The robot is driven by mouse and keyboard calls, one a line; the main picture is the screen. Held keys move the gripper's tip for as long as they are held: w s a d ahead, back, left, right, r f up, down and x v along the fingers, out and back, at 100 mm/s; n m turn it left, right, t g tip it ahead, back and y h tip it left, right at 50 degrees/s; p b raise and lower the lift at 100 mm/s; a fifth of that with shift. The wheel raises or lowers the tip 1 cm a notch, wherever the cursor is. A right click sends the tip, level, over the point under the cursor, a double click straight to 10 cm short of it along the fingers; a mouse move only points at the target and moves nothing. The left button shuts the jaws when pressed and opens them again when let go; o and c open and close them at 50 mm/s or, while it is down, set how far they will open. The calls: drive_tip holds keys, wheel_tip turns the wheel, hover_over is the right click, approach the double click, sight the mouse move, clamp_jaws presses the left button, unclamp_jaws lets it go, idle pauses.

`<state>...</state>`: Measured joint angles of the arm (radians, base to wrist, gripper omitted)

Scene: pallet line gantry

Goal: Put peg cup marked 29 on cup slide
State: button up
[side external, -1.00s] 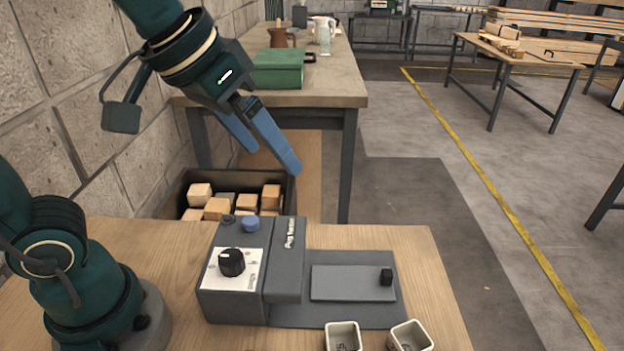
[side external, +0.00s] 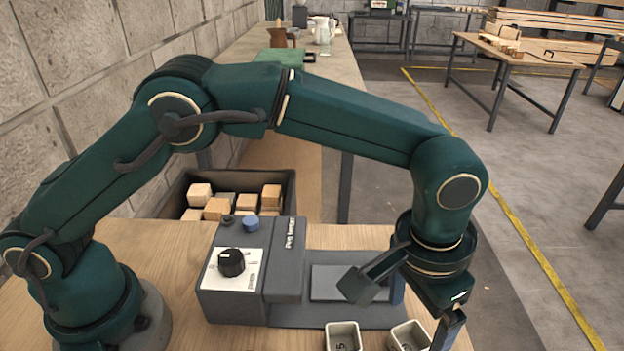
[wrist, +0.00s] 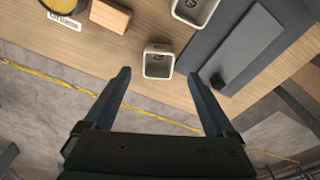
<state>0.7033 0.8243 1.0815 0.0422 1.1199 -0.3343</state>
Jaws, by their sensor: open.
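Two pale square peg cups stand at the front of the table in the side view, a left cup (side external: 343,337) and a right cup (side external: 408,337). Each has a dark mark, too small to read surely. In the wrist view one cup (wrist: 158,62) lies ahead between my fingertips and another (wrist: 192,8) is beyond it. The cup slide (side external: 335,284) is a flat grey plate on the feeder base, partly hidden by my arm.
The grey peg feeder (side external: 235,285), with a black dial, stands left of the slide. A dark bin (side external: 290,190) of wooden blocks is behind it. The wrist view shows a wooden block (wrist: 110,16) and a tin labelled grease (wrist: 62,8). The table edge is close.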

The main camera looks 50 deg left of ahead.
sight(409, 348)
drive_tip(key=shift+w+d+f, duration=0.1)
drive_tip(key=shift+f, duration=1.15)
drive_tip(key=shift+w+d+f, duration=0.1)
drive_tip(key=shift+f, duration=1.15)
clamp_jaws()
